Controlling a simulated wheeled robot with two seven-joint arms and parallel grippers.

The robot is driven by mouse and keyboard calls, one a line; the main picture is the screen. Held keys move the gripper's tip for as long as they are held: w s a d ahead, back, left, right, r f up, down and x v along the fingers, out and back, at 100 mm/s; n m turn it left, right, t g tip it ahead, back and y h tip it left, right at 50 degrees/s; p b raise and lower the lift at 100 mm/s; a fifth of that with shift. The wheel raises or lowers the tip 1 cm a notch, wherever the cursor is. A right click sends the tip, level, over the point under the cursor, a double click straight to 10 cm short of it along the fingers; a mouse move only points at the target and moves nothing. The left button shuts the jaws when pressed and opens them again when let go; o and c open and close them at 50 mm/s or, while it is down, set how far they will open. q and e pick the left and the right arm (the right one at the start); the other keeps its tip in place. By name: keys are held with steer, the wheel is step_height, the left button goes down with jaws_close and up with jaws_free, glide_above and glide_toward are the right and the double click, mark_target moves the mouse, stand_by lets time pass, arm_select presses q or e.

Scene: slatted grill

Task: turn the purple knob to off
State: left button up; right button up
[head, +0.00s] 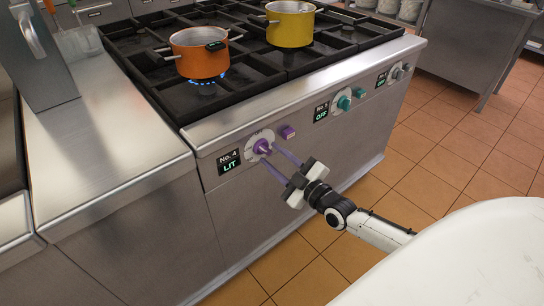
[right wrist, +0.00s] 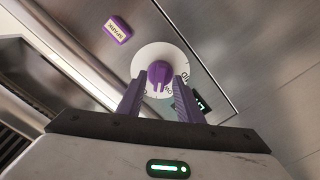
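The purple knob (head: 262,147) is on the stove's front panel, on a white round dial, beside a display (head: 229,162) reading "No. 4 LIT". My right gripper (head: 271,157) points at the knob from the front right, its two fingers apart. In the right wrist view the knob (right wrist: 158,73) sits between the fingertips of my gripper (right wrist: 158,88), with a finger on each side. The fingers look open; I cannot tell whether either touches the knob. Blue flames (head: 205,83) burn under the orange pot (head: 199,54). My left gripper is not in view.
A purple spark button (head: 288,132) sits just right of the knob; it shows in the right wrist view too (right wrist: 118,28). A teal knob (head: 344,103) and a grey knob (head: 398,74) are further right. A yellow pot (head: 290,24) stands at the back. The tiled floor is clear.

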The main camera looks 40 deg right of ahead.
steer(key=shift+w, duration=0.6)
jaws_close()
steer(key=shift+m, duration=0.3)
steer(key=m, duration=0.3)
steer(key=shift+a+p, duration=0.1)
steer(key=shift+p, duration=0.2)
steer(key=shift+m, duration=2.1)
steer(key=shift+f, duration=0.1)
